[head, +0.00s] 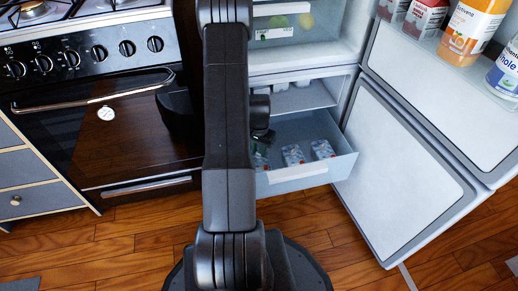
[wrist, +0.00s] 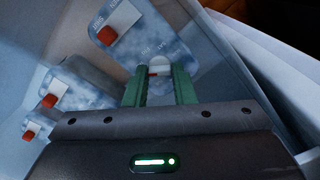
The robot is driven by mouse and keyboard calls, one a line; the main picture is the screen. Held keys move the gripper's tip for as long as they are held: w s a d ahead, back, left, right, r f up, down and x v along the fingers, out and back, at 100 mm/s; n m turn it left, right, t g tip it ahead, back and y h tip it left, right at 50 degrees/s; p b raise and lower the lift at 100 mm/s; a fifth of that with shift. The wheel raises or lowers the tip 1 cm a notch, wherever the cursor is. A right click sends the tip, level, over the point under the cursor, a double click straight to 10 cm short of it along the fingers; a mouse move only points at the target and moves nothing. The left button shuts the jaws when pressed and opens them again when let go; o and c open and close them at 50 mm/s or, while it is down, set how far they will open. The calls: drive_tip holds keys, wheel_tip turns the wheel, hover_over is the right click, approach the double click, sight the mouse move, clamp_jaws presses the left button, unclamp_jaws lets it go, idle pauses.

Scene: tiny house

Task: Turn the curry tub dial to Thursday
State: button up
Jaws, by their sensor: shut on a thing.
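My gripper (wrist: 160,82) has its green fingers on either side of a white round dial (wrist: 160,66) with a small red mark on its left. Faint letters ring the dial on a blue-and-white tub lid (wrist: 177,48), but I cannot read the day or confirm that this is the curry tub. The fingers hide the dial's sides. In the head view my gripper (head: 262,137) reaches down into the open freezer drawer (head: 305,174), partly hidden behind my arm.
The open fridge door (head: 400,165) is on the right, the oven (head: 130,130) on the left.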

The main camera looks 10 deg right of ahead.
sight(259, 153)
drive_tip(key=shift+m, duration=0.6)
drive_tip(key=o, duration=1)
wheel_tip(259, 153, up, 14)
drive_tip(key=p, duration=0.5)
drive_tip(key=shift+f, duration=0.1)
wheel_tip(259, 153, down, 14)
drive_tip(key=b, duration=0.5)
